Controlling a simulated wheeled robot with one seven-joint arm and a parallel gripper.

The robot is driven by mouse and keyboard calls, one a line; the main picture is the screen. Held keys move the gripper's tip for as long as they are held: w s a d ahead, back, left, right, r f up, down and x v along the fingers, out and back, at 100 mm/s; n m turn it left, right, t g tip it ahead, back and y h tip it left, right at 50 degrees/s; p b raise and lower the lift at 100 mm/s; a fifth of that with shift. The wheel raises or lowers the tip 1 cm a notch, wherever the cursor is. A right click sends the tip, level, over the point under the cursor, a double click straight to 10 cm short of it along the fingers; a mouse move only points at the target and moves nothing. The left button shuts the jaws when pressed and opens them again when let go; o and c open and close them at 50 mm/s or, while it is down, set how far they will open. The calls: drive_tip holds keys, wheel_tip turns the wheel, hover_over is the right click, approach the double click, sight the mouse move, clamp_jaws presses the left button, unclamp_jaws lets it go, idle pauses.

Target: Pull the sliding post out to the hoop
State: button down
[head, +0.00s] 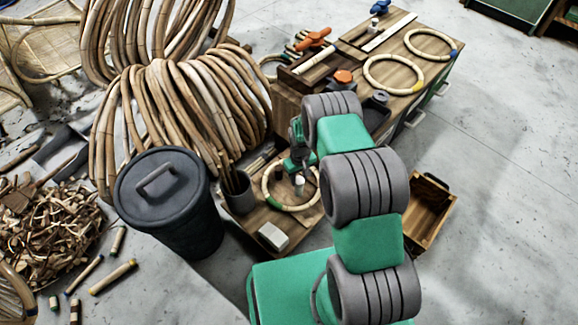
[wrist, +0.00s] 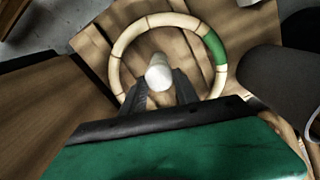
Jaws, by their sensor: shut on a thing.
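A pale rattan hoop (head: 268,197) with a green band lies on the low wooden bench board; it also shows in the wrist view (wrist: 126,42). A white post (head: 299,185) stands upright inside the hoop. In the wrist view the post's round white top (wrist: 158,75) is at the tips of my dark gripper fingers (wrist: 160,92). My gripper (head: 297,165) is shut on the post. A clear gap shows between the post and the far inner edge of the hoop. The post's lower part and any slot are hidden.
A dark lidded bin (head: 165,205) and a grey cup of sticks (head: 238,190) stand left of the hoop. A pale block (head: 273,236) lies at the board's front. A wooden cabinet (head: 290,105) rises behind. An open drawer-like box (head: 428,212) is on the right.

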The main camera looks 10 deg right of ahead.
drive_tip(key=s+d+p, duration=0.1)
drive_tip(key=s+d, duration=0.2)
drive_tip(key=s, duration=0.2)
drive_tip(key=shift+d, duration=0.15)
drive_tip(key=shift+s, duration=0.15)
drive_tip(key=c, duration=1)
unclamp_jaws()
drive_tip(key=shift+d, duration=0.1)
drive_tip(key=shift+o, duration=0.4)
wheel_tip(320, 180, up, 8)
drive_tip(key=p, duration=0.3)
